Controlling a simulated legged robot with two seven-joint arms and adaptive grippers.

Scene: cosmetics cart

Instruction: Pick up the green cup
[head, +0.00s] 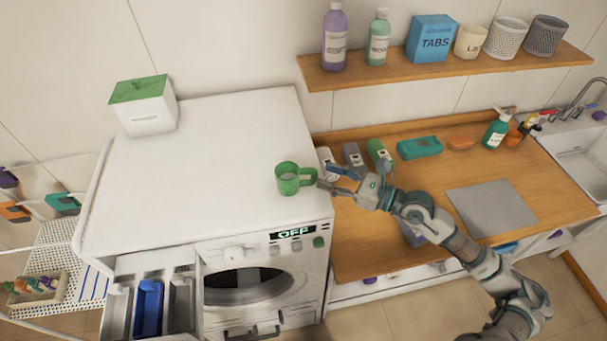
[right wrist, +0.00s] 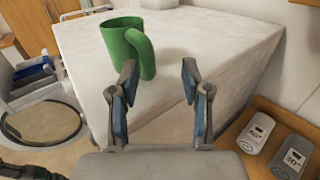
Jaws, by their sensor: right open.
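The green cup (head: 287,181) stands upright on the white washing machine top (head: 215,140), near its right edge, with its handle pointing right. It also shows in the right wrist view (right wrist: 119,44), upper left of centre. My right gripper (head: 330,178) is just right of the handle in the head view, open and empty. In the right wrist view the open fingers (right wrist: 158,76) are apart, and the left fingertip overlaps the handle's lower part. I cannot tell whether it touches. My left gripper is not in view.
A white box with a green lid (head: 143,105) stands at the machine's back left. The detergent drawer (head: 150,305) is pulled out. Several small containers stand on the wooden counter (head: 370,250). A shelf (head: 440,72) with bottles hangs above. The machine top left of the cup is clear.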

